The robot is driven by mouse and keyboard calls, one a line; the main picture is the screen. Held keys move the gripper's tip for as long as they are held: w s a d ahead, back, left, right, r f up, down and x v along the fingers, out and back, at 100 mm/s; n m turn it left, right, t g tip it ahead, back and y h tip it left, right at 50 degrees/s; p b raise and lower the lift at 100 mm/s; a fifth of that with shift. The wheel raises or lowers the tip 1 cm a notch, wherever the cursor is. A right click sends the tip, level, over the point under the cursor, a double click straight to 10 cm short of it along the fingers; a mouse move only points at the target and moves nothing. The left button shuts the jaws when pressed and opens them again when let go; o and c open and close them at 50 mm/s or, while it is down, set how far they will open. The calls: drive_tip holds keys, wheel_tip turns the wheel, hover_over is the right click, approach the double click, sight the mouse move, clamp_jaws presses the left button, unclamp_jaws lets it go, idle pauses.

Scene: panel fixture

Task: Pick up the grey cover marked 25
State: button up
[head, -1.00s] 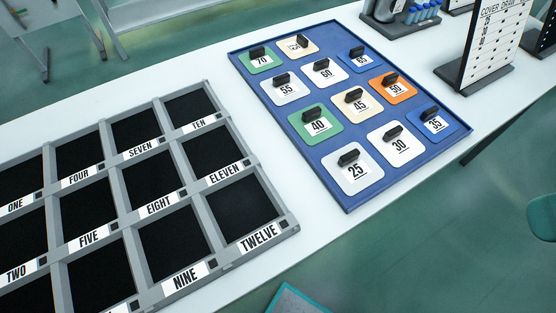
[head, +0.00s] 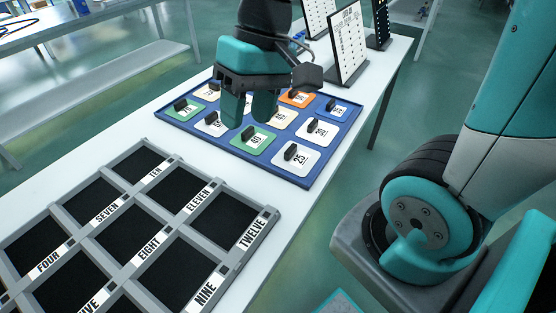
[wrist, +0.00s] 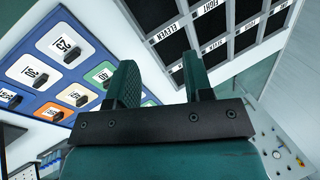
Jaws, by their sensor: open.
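The cover marked 25 (head: 306,158) is a pale grey-white square plate with a black block handle. It lies at the near right corner of the blue tray (head: 230,148). In the wrist view the cover (wrist: 55,55) is at the upper left, and its handle and number show clearly. My gripper (head: 248,110) is open and empty, with its fingers pointing down above the tray, left of and behind the 25 cover and apart from it. In the wrist view my gripper (wrist: 162,78) has a wide gap between its fingers. It hides some of the covers in the head view.
Close to the 25 cover are the green 40 cover (head: 259,147) and the pale 30 cover (head: 328,132). A grey rack (head: 225,268) with empty labelled compartments lies nearer on the white table. A sign board (head: 348,45) stands behind the tray.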

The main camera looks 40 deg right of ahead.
drive_tip(key=w+d+f+m, duration=0.2)
drive_tip(key=w+d+m, duration=0.25)
drive_tip(key=d, duration=0.25)
drive_tip(key=w+d+f+m+g, duration=0.1)
drive_tip(key=w+d+f+m, duration=0.15)
drive_tip(key=d+m, duration=0.35)
drive_tip(key=w+d+f+m, duration=0.2)
drive_tip(key=w+d+m, duration=0.2)
drive_tip(key=d, duration=0.5)
hover_over(292, 148)
drive_tip(key=d, duration=0.2)
drive_tip(key=shift+m+y, duration=0.25)
drive_tip(key=shift+y, duration=0.15)
drive_tip(key=f, duration=0.7)
drive_tip(key=w+f, duration=0.1)
drive_tip(key=f, duration=0.2)
drive_tip(key=shift+d+f+b, duration=0.15)
drive_tip(key=shift+f+b, duration=0.2)
drive_tip(key=shift+b, duration=0.05)
drive_tip(key=shift+x, duration=2.9)
clamp_jaws()
